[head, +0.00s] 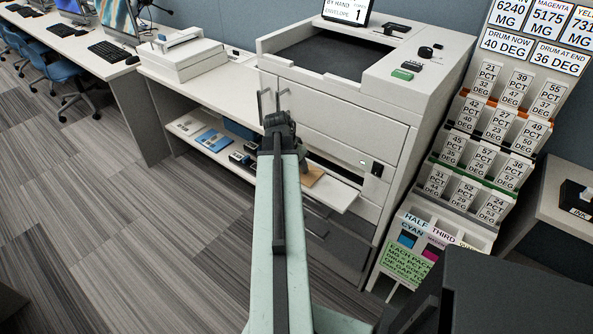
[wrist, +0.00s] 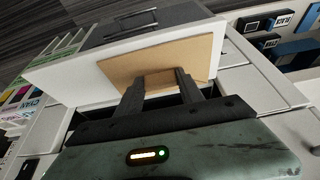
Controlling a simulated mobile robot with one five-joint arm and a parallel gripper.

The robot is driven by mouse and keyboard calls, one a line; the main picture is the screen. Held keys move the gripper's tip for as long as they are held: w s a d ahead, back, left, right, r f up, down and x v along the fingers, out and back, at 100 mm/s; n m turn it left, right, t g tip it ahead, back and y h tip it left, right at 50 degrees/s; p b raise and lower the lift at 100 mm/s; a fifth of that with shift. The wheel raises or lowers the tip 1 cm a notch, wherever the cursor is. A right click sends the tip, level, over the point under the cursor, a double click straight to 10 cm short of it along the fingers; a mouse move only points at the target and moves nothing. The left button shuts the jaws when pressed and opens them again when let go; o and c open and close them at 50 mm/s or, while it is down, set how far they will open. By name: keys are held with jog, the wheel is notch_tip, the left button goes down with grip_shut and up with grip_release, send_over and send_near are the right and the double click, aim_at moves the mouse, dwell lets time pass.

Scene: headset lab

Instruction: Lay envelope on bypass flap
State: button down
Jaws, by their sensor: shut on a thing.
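The envelope (wrist: 205,50) is a flat tan sheet in the wrist view. My gripper (wrist: 160,80) is shut on its near edge. The envelope is over the white bypass flap (wrist: 72,72), slightly turned to it; I cannot tell whether it touches the flap. In the head view the flap (head: 338,194) sticks out from the front of the white printer (head: 335,90). A tan corner of the envelope (head: 313,176) shows above its left part, beside my arm. My arm hides the gripper and most of the envelope there.
A desk (head: 210,88) with a small white machine (head: 178,52) stands left of the printer. Its low shelf (head: 198,140) holds blue and dark boxes. A rack of labelled cartridges (head: 490,150) stands at the right. The striped carpet (head: 130,225) at left is clear.

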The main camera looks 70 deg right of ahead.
jog(key=shift+f+b, duration=0.35)
jog(key=shift+b, duration=0.05)
jog(key=c, duration=0.7)
grip_release()
jog(key=shift+c, duration=0.2)
jog(key=shift+r, duration=0.15)
jog(key=shift+r+p, duration=0.35)
jog(key=shift+p, duration=0.15)
jog(key=p+v, duration=1.1)
jog(key=v, duration=0.1)
jog(key=shift+w, duration=0.1)
